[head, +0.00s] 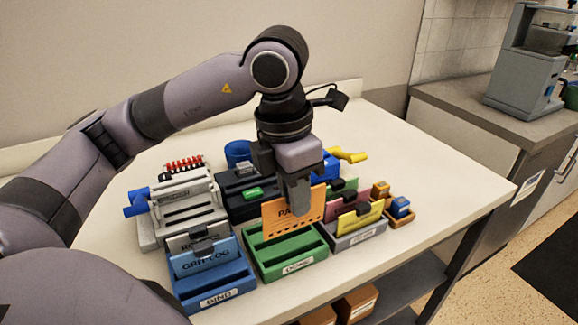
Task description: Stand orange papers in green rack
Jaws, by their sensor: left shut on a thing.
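Orange papers (283,222), a flat upright sheet or bundle with dark lettering partly covered by my finger, are at the green rack (290,268). My left gripper (300,205) points down and is shut on the orange papers from above. The papers stand upright over the rack's back part, and I cannot tell whether their lower edge rests in a slot. The green rack has long slots and a white label on its front; its front slot looks empty. My right gripper is not in view.
A blue rack (212,290) holding grey and blue pieces stands close on the left. A grey rack (362,236) with yellow and dark red papers is close on the right. A grey machine (185,208) stands behind left. The table's front right is clear.

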